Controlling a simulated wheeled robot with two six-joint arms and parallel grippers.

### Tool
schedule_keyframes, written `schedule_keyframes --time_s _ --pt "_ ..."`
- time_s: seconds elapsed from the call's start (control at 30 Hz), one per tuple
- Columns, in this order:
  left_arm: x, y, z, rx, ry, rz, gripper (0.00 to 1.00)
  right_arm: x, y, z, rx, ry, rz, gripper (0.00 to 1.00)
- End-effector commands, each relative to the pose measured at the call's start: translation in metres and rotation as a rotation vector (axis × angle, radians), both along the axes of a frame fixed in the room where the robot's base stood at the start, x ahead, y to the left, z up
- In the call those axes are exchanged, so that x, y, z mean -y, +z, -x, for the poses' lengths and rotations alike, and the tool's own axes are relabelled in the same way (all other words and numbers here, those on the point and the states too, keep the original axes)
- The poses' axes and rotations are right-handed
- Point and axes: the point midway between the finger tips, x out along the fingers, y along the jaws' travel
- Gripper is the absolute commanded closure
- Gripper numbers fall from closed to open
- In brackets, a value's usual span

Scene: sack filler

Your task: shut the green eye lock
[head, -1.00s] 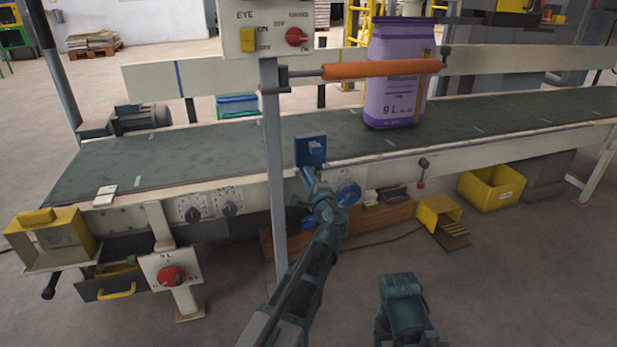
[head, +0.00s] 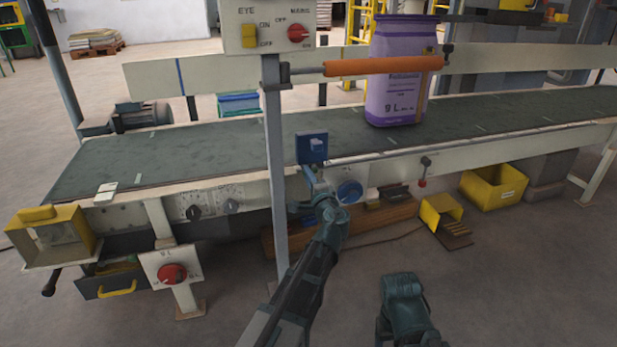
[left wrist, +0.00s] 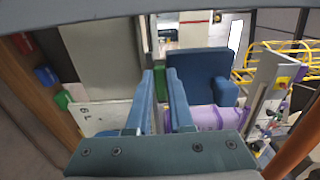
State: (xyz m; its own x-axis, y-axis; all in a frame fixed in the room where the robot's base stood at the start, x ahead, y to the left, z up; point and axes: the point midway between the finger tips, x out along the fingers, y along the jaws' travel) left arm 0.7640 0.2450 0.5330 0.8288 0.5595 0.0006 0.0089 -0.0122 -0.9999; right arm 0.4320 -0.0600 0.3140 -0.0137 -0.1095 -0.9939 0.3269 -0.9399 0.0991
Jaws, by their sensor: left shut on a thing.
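My left gripper (head: 311,172) is at the near edge of the conveyor, right of the grey post. In the left wrist view its two blue fingers (left wrist: 160,105) are close together. A control panel marked EYE (head: 268,25) is on top of the post, with a yellow switch (head: 249,37) and a red knob (head: 297,33). My right gripper's fingers are not visible.
A purple sack (head: 395,85) stands upright on the conveyor belt (head: 205,150), behind an orange roller (head: 383,66) on an arm from the post. A blue knob (head: 349,191) is on the conveyor's front.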

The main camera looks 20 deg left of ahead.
Motion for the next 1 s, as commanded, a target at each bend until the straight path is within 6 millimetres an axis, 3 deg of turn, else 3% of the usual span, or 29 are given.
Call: schedule_keyframes --time_s 0.07,0.1,0.23,0.63,1.0 --pt "0.000 -0.001 0.001 0.000 0.002 0.004 1.00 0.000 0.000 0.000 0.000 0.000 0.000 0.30" --pt "0.000 -0.001 0.001 0.000 0.002 0.004 0.75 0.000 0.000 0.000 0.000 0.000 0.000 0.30" --pt "0.000 -0.001 0.001 0.000 0.001 0.002 0.52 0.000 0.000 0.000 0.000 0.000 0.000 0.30" --pt "0.004 0.000 0.007 -0.001 0.000 0.001 0.50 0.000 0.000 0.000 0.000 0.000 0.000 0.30" --pt "0.045 0.000 0.070 0.000 -0.003 0.001 0.50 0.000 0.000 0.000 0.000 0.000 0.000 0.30"
